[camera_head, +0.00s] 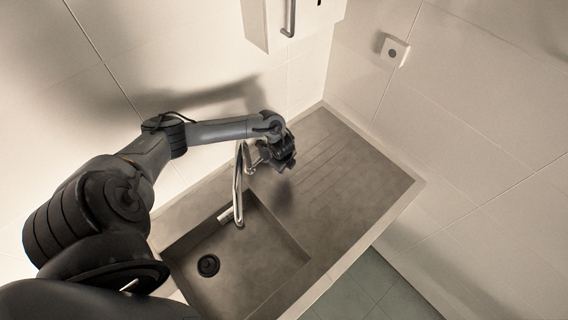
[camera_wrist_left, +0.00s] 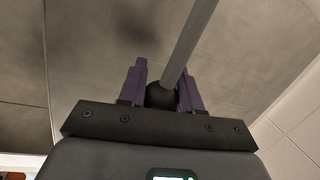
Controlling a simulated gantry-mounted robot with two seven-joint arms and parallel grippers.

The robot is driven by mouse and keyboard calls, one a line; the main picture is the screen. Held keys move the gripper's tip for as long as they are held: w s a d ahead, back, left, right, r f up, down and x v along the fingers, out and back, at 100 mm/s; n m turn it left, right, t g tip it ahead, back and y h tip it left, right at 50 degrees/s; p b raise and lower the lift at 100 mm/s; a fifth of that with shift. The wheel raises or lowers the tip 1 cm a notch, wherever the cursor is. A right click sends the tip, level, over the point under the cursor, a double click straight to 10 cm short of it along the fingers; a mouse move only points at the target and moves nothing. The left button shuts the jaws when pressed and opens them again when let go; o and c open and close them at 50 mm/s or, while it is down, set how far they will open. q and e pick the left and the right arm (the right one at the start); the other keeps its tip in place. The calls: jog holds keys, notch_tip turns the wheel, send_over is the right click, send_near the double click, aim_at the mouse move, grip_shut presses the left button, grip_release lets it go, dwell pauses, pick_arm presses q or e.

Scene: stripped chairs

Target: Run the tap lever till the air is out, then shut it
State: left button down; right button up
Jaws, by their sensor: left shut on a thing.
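My left arm comes in from the left, and my left gripper (camera_head: 270,164) is beside the tap's upper part. In the left wrist view, the purple fingers of my left gripper (camera_wrist_left: 161,92) are shut on the tap lever (camera_wrist_left: 188,42), around its dark round knob. The grey lever rod runs up and right from there. In the head view the hand hides much of the lever. I cannot make out any water at the spout. My right gripper is not in view.
The sink basin (camera_head: 262,262) is empty, with a dark round drain (camera_head: 208,265). The ribbed draining board (camera_head: 345,165) to the right is clear. Tiled walls close in behind and right. A white wall box (camera_head: 262,25) hangs above, and a small switch (camera_head: 393,50) is on the right wall.

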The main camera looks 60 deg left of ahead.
pick_arm(q)
jog(key=shift+f, duration=0.1)
jog(key=c, duration=0.8)
grip_release()
jog(key=shift+d+r, duration=0.1)
jog(key=shift+r, duration=0.5)
jog(key=p+v, duration=0.1)
jog(key=v, duration=0.7)
jog(key=shift+v, duration=0.8)
jog(key=shift+s, duration=0.15)
